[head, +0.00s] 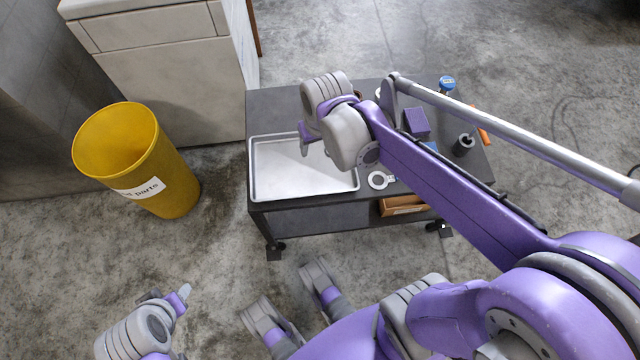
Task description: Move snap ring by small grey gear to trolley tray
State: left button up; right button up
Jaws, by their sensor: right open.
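The trolley tray (295,182) is a shallow silver tray on the left part of the dark trolley top. Its visible floor looks bare; my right arm hides its upper right part. My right gripper (304,141) is over the tray, pointing down, open, with nothing visible between its fingers. My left gripper (170,297) is at the lower left, above the floor and away from the trolley; its jaw gap is unclear. I cannot make out the snap ring or the small grey gear. A flat pale ring with a tab (378,180) lies just right of the tray; I cannot tell what it is.
The trolley (257,108) also carries a purple block (416,122), a dark cylinder (463,145), a blue-capped item (447,83) and an orange item (484,136). A yellow parts bin (172,180) stands left. A pale cabinet (165,70) is behind. My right arm crosses the trolley.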

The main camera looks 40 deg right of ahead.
jog(key=s+a+f+n+t, duration=0.1)
jog(key=s+a+n+t, duration=0.1)
jog(key=s+a, duration=0.4)
jog(key=s, duration=0.4)
jog(key=shift+s+a+f+n, duration=0.25)
jog(key=shift+a+f+n, duration=0.15)
jog(key=shift+c, duration=0.7)
